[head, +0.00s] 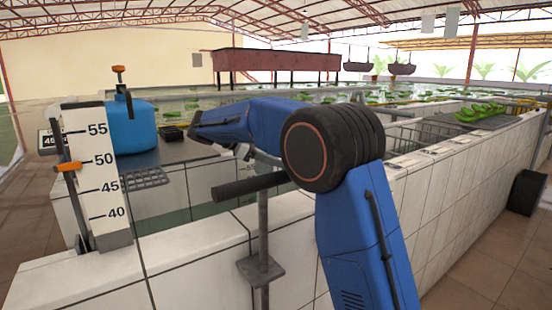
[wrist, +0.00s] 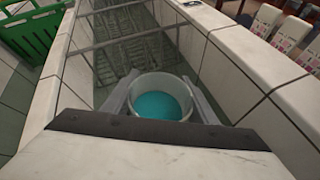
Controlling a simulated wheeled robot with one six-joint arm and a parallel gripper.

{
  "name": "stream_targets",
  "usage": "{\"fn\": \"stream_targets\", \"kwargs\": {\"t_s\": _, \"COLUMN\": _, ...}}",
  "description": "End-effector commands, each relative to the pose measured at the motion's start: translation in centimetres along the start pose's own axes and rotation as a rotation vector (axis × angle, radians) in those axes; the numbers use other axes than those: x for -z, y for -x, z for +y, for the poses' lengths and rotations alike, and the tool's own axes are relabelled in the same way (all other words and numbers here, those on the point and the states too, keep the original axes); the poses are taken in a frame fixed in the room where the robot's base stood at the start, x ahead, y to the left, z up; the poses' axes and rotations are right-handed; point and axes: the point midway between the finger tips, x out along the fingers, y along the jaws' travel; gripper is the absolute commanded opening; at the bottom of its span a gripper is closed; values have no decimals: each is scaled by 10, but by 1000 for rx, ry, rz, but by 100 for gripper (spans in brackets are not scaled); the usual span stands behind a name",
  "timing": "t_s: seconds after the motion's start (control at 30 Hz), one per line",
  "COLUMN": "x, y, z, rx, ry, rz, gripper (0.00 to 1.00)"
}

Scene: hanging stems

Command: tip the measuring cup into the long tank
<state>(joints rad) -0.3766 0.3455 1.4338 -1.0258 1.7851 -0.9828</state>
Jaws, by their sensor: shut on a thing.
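In the wrist view the measuring cup (wrist: 160,84) is a pale round cup holding teal liquid. My gripper (wrist: 160,98) is shut on it, one grey finger on each side. The cup looks upright, with the liquid inside its rim. It is over the long tank, between white-tiled walls (wrist: 235,52); dark mesh-like shapes show beyond the cup. In the head view the tank's tiled wall (head: 200,262) runs across the front. My blue arm reaches over it and hides the cup there; the gripper cannot be made out clearly.
A white number gauge (head: 100,175) stands at the left on the tank wall, near a blue jug (head: 134,125). A metal post with a dark handle (head: 250,185) stands close to my arm. A green crate (wrist: 30,42) is at the upper left in the wrist view.

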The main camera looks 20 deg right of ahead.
Motion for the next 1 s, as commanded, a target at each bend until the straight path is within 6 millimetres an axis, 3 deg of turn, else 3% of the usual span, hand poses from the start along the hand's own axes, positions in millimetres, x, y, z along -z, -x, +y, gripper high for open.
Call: {"fn": "stream_targets", "kwargs": {"t_s": 1.0, "x": 3, "y": 11, "z": 26, "rx": -386, "ry": -923, "rz": 416, "gripper": 12}}
